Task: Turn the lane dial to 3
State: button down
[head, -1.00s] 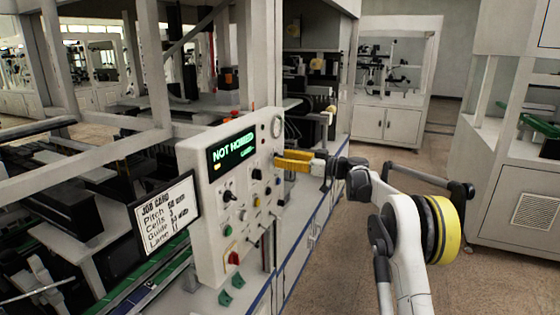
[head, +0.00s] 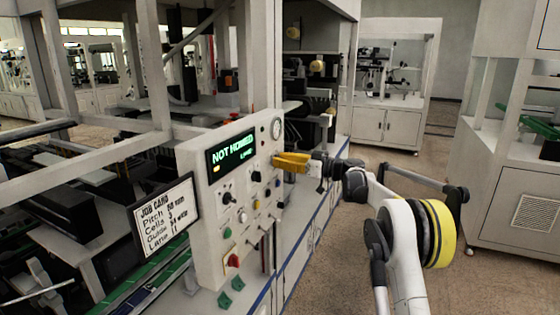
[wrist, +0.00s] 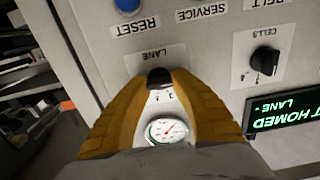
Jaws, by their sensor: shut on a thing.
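The lane dial (wrist: 158,78) is a small black knob on the light panel, under a LANE label that appears upside down in the wrist view. My gripper (wrist: 159,84) has its yellow fingers on both sides of this knob and is shut on it. The fingers cover much of the dial's scale, and I cannot read its setting. In the head view my gripper (head: 276,161) reaches the panel from the right, and the dial is hidden behind its fingers. The display (head: 232,152) reads NOT HOMED, with a smaller LANE line below.
The cells knob (wrist: 265,60) and a blue reset button (wrist: 127,5) are near the dial. A round gauge (wrist: 166,131) shows between my fingers. A job card (head: 164,215) hangs left of the control panel (head: 207,255).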

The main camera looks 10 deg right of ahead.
jog(key=m+p, duration=0.1)
jog(key=m, duration=0.2)
jog(key=shift+m, duration=0.4)
jog(key=m, duration=0.3)
jog(key=shift+w+m+p, duration=0.1)
jog(key=shift+m+p, duration=0.2)
jog(key=m, duration=0.6)
jog(key=shift+p, duration=0.3)
jog(key=shift+m, duration=0.4)
jog(key=c, duration=1.1)
grip_release()
jog(key=shift+f, duration=0.1)
jog(key=shift+o, duration=0.2)
jog(key=shift+d, duration=0.1)
